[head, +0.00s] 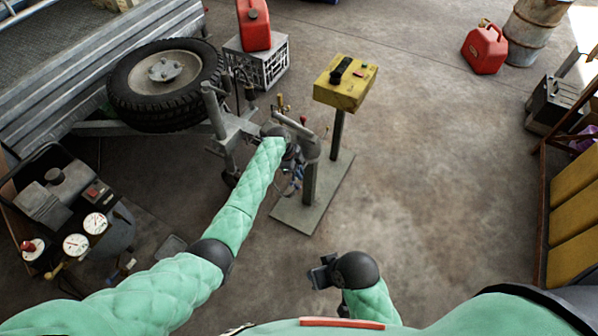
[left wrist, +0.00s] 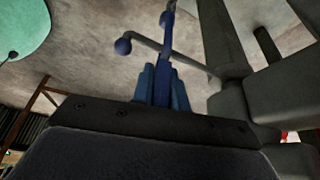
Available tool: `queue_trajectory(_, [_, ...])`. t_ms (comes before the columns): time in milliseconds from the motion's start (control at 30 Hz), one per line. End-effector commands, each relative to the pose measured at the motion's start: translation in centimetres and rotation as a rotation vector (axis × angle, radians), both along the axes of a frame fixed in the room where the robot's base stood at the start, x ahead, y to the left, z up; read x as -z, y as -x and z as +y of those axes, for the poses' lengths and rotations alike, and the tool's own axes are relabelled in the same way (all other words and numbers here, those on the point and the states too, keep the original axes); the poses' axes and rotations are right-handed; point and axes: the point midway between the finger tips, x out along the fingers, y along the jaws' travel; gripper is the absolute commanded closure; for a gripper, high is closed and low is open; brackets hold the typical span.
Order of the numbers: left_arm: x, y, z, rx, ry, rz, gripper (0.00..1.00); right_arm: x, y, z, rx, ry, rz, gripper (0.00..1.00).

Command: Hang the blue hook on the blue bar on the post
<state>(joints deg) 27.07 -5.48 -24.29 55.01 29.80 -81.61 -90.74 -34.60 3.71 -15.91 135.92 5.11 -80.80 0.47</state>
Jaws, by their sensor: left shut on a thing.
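In the left wrist view, a blue hook (left wrist: 166,48) stands up from between my left fingers (left wrist: 160,84), which are shut on it. A thin bar with a blue ball end (left wrist: 123,46) crosses the hook's shaft there; I cannot tell whether they touch. In the head view, the grey post (head: 311,180) rises from a flat base plate. My left gripper (head: 292,165) is beside its top, largely hidden by my arm and the post's fittings. My right gripper (head: 322,273) is low in front, away from the post; its opening is unclear.
A yellow box (head: 345,84) stands on a second upright of the base plate (head: 285,214). A trailer with a spare wheel (head: 165,76) is at left, and a gauge cart (head: 62,215) at near left. Red cans (head: 485,50) stand farther back.

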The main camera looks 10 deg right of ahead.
Motion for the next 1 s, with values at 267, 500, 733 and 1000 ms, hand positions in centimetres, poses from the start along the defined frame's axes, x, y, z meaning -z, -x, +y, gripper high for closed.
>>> queue_trajectory(267, [0.63,-0.01,0.01,0.000,0.000,0.000,1.00,0.46,0.00,0.00,0.000,0.000,0.000,0.64])
queue_trajectory(500, [0.72,-0.02,0.00,0.000,0.000,0.000,0.61,0.50,0.00,0.00,0.000,0.000,0.000,0.64])
queue_trajectory(733, [0.77,0.01,0.01,0.000,0.000,0.000,0.53,0.51,0.00,0.00,0.000,0.000,0.000,0.64])
queue_trajectory(1000, [0.78,-0.03,0.03,0.000,-0.001,-0.001,0.38,0.53,0.00,0.00,0.000,0.000,0.000,0.64])
